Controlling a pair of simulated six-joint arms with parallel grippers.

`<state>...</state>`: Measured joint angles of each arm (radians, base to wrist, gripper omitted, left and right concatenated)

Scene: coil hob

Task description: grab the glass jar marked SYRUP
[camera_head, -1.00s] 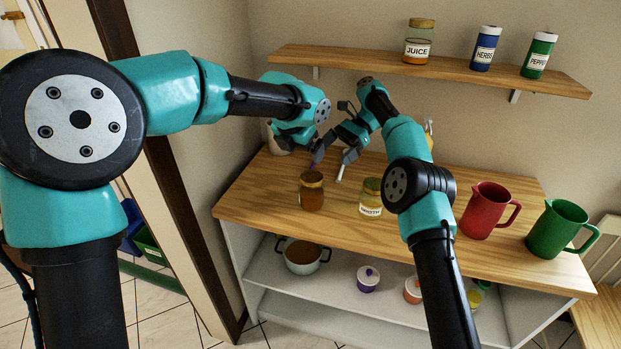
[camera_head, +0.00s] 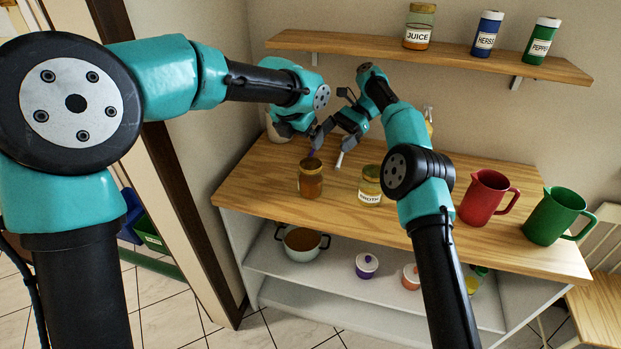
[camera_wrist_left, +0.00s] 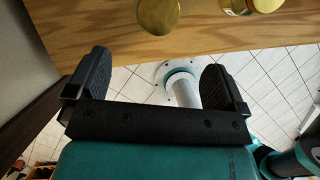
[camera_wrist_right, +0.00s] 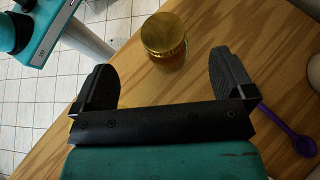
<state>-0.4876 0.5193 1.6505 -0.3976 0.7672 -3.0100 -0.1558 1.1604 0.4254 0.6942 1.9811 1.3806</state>
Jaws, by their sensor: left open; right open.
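A jar with a gold lid and brown contents (camera_head: 311,178) stands on the wooden counter; no label shows on it. A second gold-lidded jar, marked BROTH (camera_head: 370,185), stands to its right. I read SYRUP on no jar. My right gripper (camera_head: 334,138) is open and empty behind the jars. In the right wrist view a gold-lidded jar (camera_wrist_right: 164,42) stands ahead between the fingers, apart from them. My left gripper (camera_wrist_left: 155,78) is open and empty; its fingertips are mostly hidden in the head view. The left wrist view shows two gold lids near its top edge.
A red jug (camera_head: 484,198) and a green jug (camera_head: 550,217) stand at the counter's right. The wall shelf holds a JUICE jar (camera_head: 419,27) and HERBS and PEPPER shakers. A purple spoon (camera_wrist_right: 303,144) lies near my right gripper. A pot (camera_head: 302,246) sits below.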

